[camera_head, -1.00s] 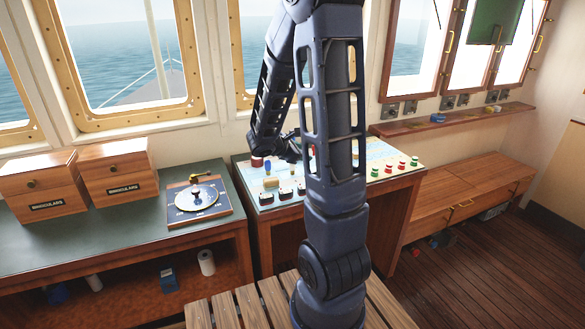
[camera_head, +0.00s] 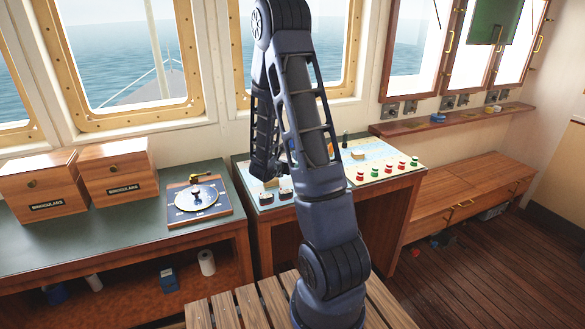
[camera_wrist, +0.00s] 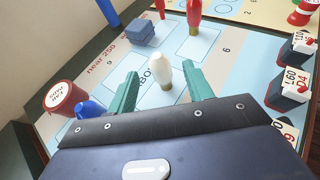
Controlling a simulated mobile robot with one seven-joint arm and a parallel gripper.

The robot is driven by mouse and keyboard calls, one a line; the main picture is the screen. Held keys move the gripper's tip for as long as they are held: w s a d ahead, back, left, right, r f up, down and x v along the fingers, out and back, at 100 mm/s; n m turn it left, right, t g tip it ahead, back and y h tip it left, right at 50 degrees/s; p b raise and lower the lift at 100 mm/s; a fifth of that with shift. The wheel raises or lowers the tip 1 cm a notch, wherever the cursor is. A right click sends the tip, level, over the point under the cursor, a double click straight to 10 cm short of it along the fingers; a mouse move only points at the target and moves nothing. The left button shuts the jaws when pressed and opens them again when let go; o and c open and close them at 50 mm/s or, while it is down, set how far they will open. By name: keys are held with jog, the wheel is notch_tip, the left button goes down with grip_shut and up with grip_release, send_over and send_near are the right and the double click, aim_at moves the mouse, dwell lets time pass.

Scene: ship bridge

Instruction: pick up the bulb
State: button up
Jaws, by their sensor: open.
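A white, rounded, bulb-like object (camera_wrist: 162,74) stands on the chart-printed panel (camera_wrist: 105,72) in the wrist view. I take it to be the bulb. My gripper (camera_wrist: 159,73) is open, with its teal fingers on either side of this object. A gap shows between it and each finger; I cannot tell how far the fingertips are above the panel. In the head view my arm hides the gripper and the bulb.
In the head view, red and green buttons (camera_head: 388,168) line the desk's right side.

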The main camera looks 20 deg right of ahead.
jog(key=shift+x, duration=3.1)
jog(key=c, duration=1)
jog(key=shift+c, duration=0.2)
notch_tip(320, 180, up, 20)
